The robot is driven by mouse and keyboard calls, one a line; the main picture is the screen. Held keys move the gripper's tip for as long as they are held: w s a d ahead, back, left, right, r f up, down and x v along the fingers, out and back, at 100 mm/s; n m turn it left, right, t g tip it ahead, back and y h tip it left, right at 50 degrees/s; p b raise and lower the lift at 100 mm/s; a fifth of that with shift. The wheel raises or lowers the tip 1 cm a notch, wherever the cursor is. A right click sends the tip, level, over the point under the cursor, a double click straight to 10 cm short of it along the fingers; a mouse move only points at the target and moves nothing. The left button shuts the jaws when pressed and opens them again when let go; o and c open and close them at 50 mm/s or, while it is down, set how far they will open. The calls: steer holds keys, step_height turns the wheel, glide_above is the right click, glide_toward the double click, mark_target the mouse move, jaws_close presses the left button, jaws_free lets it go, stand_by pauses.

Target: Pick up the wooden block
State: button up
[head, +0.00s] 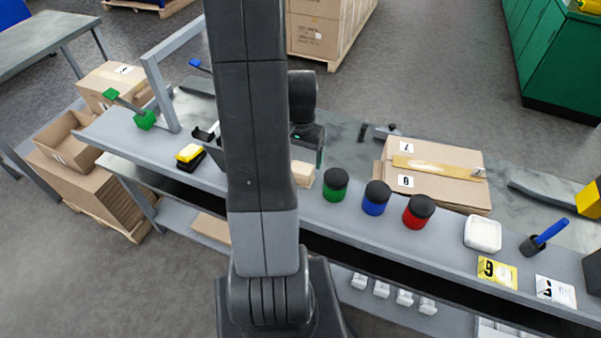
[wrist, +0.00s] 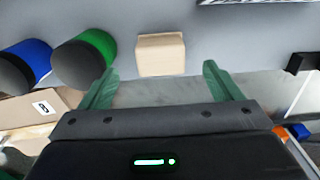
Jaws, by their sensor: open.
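The wooden block (head: 303,173) is a small pale cube on the grey shelf, just left of the green jar in the head view and partly hidden by my arm. In the wrist view the wooden block (wrist: 161,54) lies ahead of my gripper, roughly centred between the fingers and beyond their tips. My gripper (wrist: 159,72) is open and empty, with two green fingers apart. In the head view my gripper (head: 310,155) shows above and behind the block, mostly hidden by my arm.
Beside the block stand a green jar (head: 335,184), a blue jar (head: 376,198) and a red jar (head: 418,211), all black-lidded. A cardboard box (head: 440,170) lies behind them. A yellow and black item (head: 189,156) sits left on the shelf.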

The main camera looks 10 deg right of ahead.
mark_target(301, 168)
steer(key=shift+w+d+f+p, duration=0.1)
steer(key=shift+w+f+p, duration=0.1)
steer(key=shift+f, duration=1.4)
steer(key=shift+w+d+f+p, duration=0.1)
steer(key=shift+f+p, duration=0.05)
steer(key=shift+f, duration=1.4)
steer(key=c, duration=1.1)
